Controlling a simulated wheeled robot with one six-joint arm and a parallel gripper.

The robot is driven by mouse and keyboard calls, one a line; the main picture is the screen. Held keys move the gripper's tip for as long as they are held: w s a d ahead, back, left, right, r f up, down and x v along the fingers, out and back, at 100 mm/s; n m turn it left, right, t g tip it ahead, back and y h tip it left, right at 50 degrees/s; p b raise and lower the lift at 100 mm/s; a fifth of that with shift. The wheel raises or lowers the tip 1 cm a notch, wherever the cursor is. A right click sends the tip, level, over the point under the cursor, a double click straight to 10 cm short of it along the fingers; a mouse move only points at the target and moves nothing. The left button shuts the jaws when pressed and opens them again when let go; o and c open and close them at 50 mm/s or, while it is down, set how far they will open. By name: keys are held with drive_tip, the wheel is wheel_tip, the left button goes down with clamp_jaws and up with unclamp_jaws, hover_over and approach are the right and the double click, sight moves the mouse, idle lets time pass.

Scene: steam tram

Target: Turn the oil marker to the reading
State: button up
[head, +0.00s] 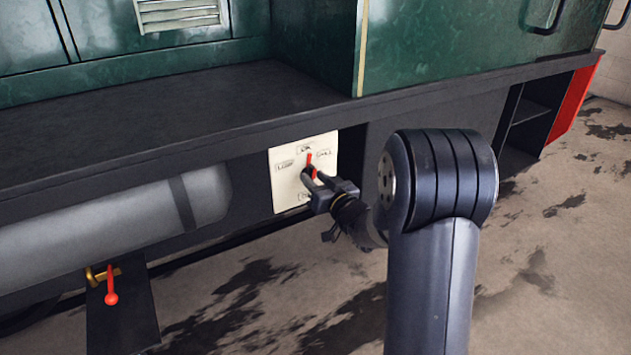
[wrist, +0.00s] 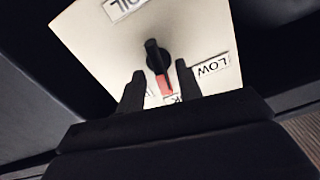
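The oil marker is a black knob (wrist: 155,55) with a red pointer tip (wrist: 166,85), on a pale square plate (head: 288,180) low on the tram's side. In the head view the red pointer (head: 310,158) points up toward the "OK" label (head: 307,148). "LOW" (head: 285,164) is at the left, and a small label (head: 323,154) is at the right. The wrist view shows the plate upside down, with "OIL" (wrist: 124,6) at top and "LOW" (wrist: 212,66) at right. My gripper (wrist: 159,69) is open, its fingers either side of the marker with visible gaps.
A dark running board (head: 180,110) juts out above the plate. A grey cylinder (head: 120,220) lies to the left. A red-handled lever (head: 111,297) hangs at lower left. The floor (head: 290,300) in front is clear.

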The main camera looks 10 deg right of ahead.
drive_tip(key=shift+w, duration=0.1)
drive_tip(key=shift+c, duration=0.4)
clamp_jaws()
drive_tip(key=shift+r+m, duration=0.1)
drive_tip(key=shift+m, duration=0.2)
drive_tip(key=m+p, duration=0.3)
drive_tip(key=m, duration=0.1)
drive_tip(key=shift+d, duration=0.1)
drive_tip(key=shift+m+p, duration=0.9)
drive_tip(key=shift+m, duration=1.2)
drive_tip(key=shift+f, duration=0.2)
drive_tip(key=shift+o, duration=0.4)
unclamp_jaws()
